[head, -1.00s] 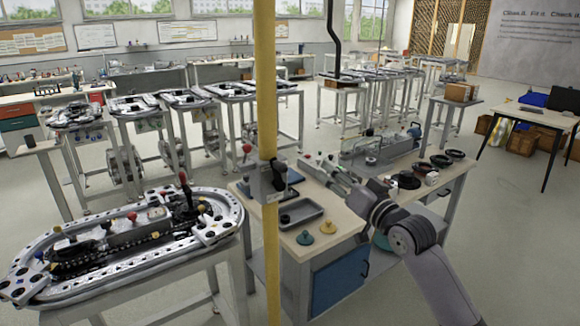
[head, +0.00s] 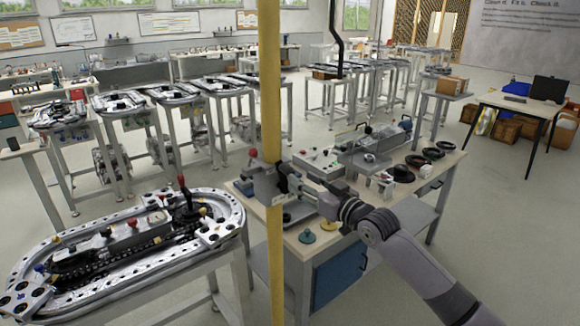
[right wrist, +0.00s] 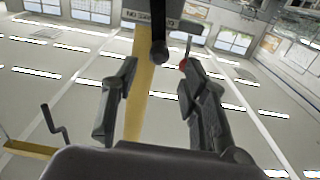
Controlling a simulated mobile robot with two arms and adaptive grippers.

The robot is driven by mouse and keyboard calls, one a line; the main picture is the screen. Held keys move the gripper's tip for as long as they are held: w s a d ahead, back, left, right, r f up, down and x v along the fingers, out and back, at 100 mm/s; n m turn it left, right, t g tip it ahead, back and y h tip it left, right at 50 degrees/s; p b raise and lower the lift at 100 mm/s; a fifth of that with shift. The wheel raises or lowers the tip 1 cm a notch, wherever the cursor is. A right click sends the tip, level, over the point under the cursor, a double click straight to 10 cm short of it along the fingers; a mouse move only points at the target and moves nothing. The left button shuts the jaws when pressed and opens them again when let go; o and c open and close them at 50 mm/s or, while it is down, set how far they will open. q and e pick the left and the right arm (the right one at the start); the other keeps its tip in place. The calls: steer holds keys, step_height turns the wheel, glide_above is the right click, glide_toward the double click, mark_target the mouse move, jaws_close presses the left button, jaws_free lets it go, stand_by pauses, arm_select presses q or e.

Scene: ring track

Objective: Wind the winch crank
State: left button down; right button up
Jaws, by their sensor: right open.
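The winch (head: 262,180) is a dark grey block on the yellow post (head: 270,90). A red knob (head: 252,152) shows at its upper left. My right gripper (head: 290,182) reaches in from the right, close to the winch; the fingers partly cover it. In the right wrist view the gripper (right wrist: 160,66) is open. A dark bar with a rounded end (right wrist: 158,52) appears between and beyond the fingertips, with the red knob (right wrist: 183,65) by the right fingertip. Whether a finger touches anything cannot be told. My left gripper is not in view.
A workbench (head: 340,235) with a grey tray and coloured knobs lies below my right arm. A ring track (head: 125,250) on a stand is at the front left. A black bent rod (head: 337,45) hangs behind. Open floor lies to the right.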

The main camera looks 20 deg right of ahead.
mark_target(291, 172)
steer(key=p+x, duration=0.1)
steer(key=x, duration=0.5)
steer(key=shift+w, duration=0.25)
jaws_close()
stand_by(0.3)
stand_by(0.4)
